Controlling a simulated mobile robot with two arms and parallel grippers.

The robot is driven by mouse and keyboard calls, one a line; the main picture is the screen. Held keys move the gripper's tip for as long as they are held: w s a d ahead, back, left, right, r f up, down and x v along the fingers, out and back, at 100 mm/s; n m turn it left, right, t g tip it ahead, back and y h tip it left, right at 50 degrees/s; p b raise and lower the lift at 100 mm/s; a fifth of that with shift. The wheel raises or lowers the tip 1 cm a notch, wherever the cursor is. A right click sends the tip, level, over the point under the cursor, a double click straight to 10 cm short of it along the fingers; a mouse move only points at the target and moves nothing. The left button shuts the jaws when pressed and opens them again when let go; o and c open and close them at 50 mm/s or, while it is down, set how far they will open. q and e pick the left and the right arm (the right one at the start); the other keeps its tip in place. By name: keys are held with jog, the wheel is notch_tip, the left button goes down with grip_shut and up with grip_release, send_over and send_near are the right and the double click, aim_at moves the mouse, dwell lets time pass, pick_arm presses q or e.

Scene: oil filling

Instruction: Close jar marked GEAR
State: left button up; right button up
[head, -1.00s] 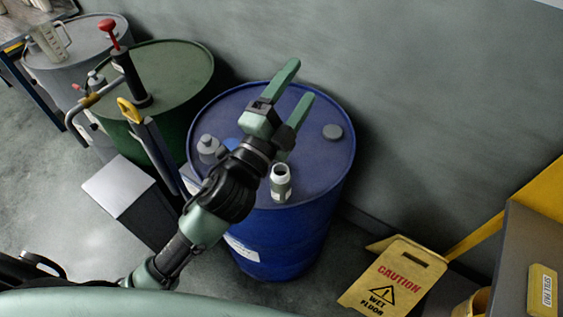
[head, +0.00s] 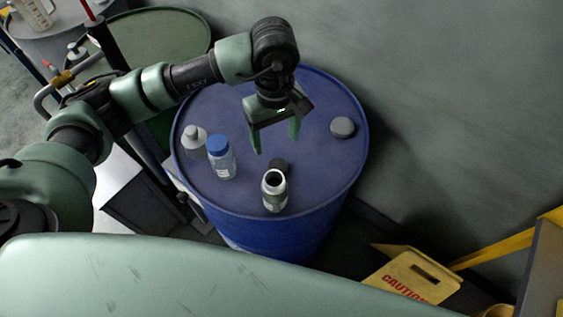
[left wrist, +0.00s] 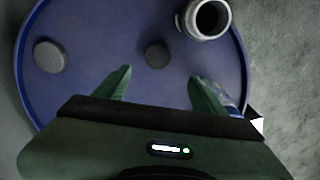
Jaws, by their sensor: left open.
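An open jar (head: 274,192) with a pale neck and a label too small to read stands upright near the front of the blue drum's top. Its dark mouth also shows in the left wrist view (left wrist: 207,20). A small dark round cap (head: 280,164) lies on the drum just behind the jar and shows between the fingers in the wrist view (left wrist: 157,54). My left gripper (head: 276,146) points down above the drum behind the cap, open and empty; its green fingers show in the wrist view (left wrist: 160,76). My right gripper is not in view.
The blue drum (head: 310,100) also holds a clear blue-capped bottle (head: 221,160), a grey-capped bottle (head: 192,140) and a round grey cap (head: 343,127). A green drum (head: 170,35) stands at left. A yellow caution sign (head: 415,275) stands at lower right, with a wall behind.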

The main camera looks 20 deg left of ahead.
aim_at(277, 168)
pick_arm(q)
jog(key=f+b, duration=0.1)
jog(key=f, duration=0.2)
jog(key=shift+s+d+b, duration=0.1)
jog(key=shift+s+b, duration=0.2)
jog(key=shift+b, duration=0.05)
jog(key=shift+s+r, duration=0.1)
jog(key=shift+s, duration=0.15)
jog(key=shift+w, duration=0.2)
jog(key=shift+f, duration=0.3)
jog(key=shift+s+f+p, duration=0.1)
jog(key=shift+f+p, duration=0.3)
jog(key=shift+f, duration=0.65)
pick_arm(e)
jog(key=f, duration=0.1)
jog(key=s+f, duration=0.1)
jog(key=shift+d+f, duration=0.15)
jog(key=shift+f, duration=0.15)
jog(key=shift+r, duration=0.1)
